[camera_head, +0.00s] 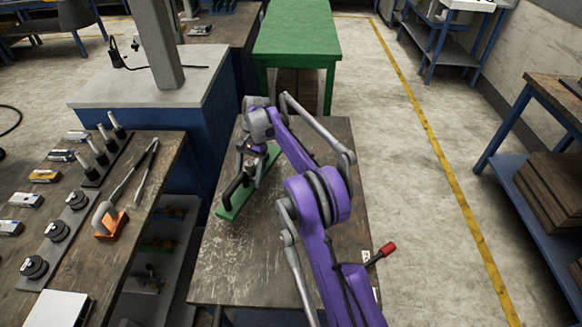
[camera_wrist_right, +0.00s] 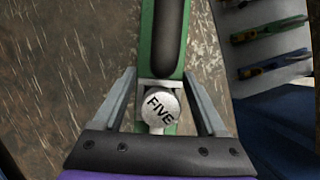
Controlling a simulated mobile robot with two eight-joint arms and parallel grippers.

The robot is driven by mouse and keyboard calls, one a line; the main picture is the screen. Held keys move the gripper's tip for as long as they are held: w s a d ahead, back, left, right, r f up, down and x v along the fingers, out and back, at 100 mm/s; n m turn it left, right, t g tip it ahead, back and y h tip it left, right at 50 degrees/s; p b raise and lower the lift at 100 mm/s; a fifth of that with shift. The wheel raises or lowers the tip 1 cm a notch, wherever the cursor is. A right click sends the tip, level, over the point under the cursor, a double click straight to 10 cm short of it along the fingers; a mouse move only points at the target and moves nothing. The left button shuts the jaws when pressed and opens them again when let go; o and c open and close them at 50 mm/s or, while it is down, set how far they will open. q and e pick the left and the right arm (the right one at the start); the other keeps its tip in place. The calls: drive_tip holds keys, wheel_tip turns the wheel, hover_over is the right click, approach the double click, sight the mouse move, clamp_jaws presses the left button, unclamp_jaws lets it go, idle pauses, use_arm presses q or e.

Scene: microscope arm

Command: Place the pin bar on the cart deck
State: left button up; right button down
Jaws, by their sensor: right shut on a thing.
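The pin bar, a green bar (camera_head: 227,210) with a black handle, lies lengthwise over the brown, worn cart deck (camera_head: 250,270). I cannot tell whether its underside touches the deck. My right gripper (camera_head: 248,172), on the purple arm, is shut on the bar near its middle. In the right wrist view the right gripper's fingers (camera_wrist_right: 160,76) lie along both sides of the green bar (camera_wrist_right: 145,45). The arm hides part of the deck. My left gripper is not in view.
At left, a workbench (camera_head: 75,270) holds pegs, round pucks and an orange block (camera_head: 111,225). A blue cabinet with a grey top (camera_head: 115,88) and a green table (camera_head: 297,30) stand behind. The deck's front part is clear. Open floor lies to the right.

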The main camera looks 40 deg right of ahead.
sight(268, 162)
drive_tip(key=w+d+m+t, duration=0.1)
drive_tip(key=d+m, duration=0.1)
drive_tip(key=d, duration=0.1)
drive_tip(key=w+d+r+m+t, duration=0.1)
drive_tip(key=d+m, duration=0.1)
drive_tip(key=d, duration=0.1)
drive_tip(key=w+d+r+m, duration=0.1)
drive_tip(key=d+m, duration=0.2)
drive_tip(key=shift+d+t+y, duration=0.25)
drive_tip(key=shift+t+y, duration=0.05)
drive_tip(key=shift+t, duration=0.1)
drive_tip(key=w+d+r+m+t+h, duration=0.1)
drive_tip(key=d+r+m+t, duration=0.1)
drive_tip(key=d+m, duration=0.5)
drive_tip(key=shift+n, duration=0.3)
drive_tip(key=shift+w+d+f+b, duration=0.15)
drive_tip(key=shift+d+f, duration=0.1)
drive_tip(key=shift+f, duration=1.35)
drive_tip(key=shift+s+d+f+b, duration=0.1)
drive_tip(key=shift+d+f, duration=0.1)
drive_tip(key=shift+f, duration=1.45)
drive_tip(key=shift+w+d+f+b, duration=0.15)
drive_tip(key=shift+d+f, duration=0.1)
drive_tip(key=shift+f, duration=1.35)
drive_tip(key=shift+s, duration=0.1)
drive_tip(key=shift+f, duration=0.15)
unclamp_jaws()
